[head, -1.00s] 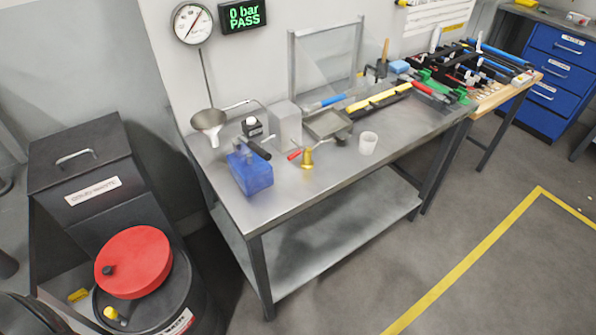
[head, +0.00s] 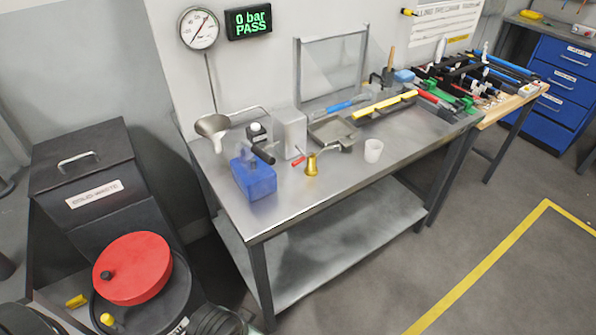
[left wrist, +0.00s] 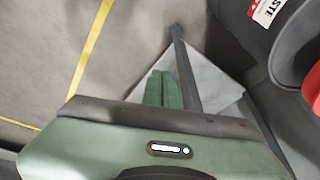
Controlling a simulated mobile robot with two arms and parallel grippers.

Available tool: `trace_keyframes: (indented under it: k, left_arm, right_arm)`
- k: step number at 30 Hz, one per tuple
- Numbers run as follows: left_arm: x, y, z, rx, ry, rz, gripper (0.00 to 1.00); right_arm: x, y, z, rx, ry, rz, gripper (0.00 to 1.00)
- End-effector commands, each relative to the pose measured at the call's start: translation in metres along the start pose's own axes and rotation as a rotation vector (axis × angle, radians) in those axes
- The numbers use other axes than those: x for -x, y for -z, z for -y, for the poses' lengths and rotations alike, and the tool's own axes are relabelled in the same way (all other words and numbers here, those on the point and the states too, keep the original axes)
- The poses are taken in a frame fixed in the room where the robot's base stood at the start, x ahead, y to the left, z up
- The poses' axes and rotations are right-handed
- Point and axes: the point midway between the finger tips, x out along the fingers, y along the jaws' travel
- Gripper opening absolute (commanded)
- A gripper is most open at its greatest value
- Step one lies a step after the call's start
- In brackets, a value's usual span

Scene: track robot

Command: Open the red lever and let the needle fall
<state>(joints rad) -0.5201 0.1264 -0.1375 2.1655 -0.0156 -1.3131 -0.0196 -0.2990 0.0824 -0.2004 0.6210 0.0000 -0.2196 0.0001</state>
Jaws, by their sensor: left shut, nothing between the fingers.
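The red lever (head: 298,161) is a small red handle on a brass valve fitting (head: 311,166) on the metal bench, beside a grey block and a blue pump box (head: 252,177). The needle is on the round white gauge (head: 199,29) on the wall above; it slants toward the upper right. The display (head: 248,20) beside it reads "0 bar PASS". My left gripper (left wrist: 164,88) shows in the left wrist view as two green fingers, shut and empty, over the floor near a table leg. It is away from the lever. My right gripper is not in view.
The steel bench (head: 290,211) also holds a white cup (head: 373,151), a metal tray (head: 334,131) and tools. A black drum with a red lid (head: 133,268) and a dark waste bin (head: 84,177) stand at left. The floor at right is clear.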

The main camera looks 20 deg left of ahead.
Motion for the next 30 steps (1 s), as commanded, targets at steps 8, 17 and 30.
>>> trace_keyframes:
  k: [8,17,30]
  left_arm:
    - [0.046,0.098,0.042,-0.238,0.175,-0.312,0.00]
    - [0.064,0.195,0.069,-0.572,0.401,-0.628,0.00]
    - [0.103,0.298,0.063,-1.164,0.747,-1.040,0.00]
  right_arm:
    - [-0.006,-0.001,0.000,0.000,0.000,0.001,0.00]
    - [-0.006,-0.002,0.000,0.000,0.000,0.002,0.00]
    - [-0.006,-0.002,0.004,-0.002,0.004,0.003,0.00]
